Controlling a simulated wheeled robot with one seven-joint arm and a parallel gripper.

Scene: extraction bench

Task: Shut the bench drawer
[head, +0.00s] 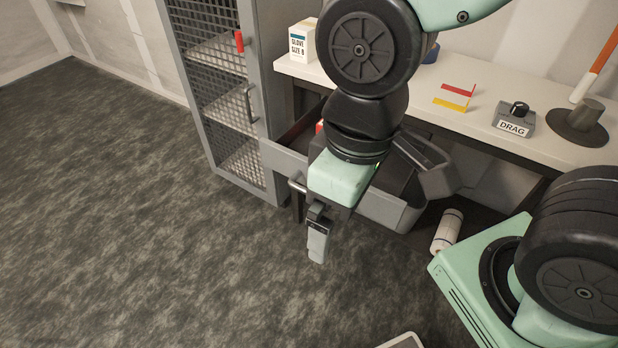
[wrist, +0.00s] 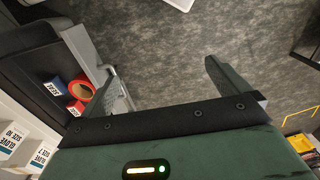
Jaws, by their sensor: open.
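My arm hides much of the drawer front. In the wrist view, the drawer front (wrist: 82,45) is a pale strip beside the left finger, and the drawer holds a red tape roll (wrist: 80,91) and small blue and red boxes. I cannot tell whether a finger touches the drawer.
A mesh-door cabinet (head: 215,85) stands left of the bench (head: 400,85). On the bench are a glove box (head: 303,42), a drag block (head: 514,120) and a round stand (head: 580,122). A grey bin (head: 395,212) and a white roll (head: 447,230) are below. Floor at left is clear.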

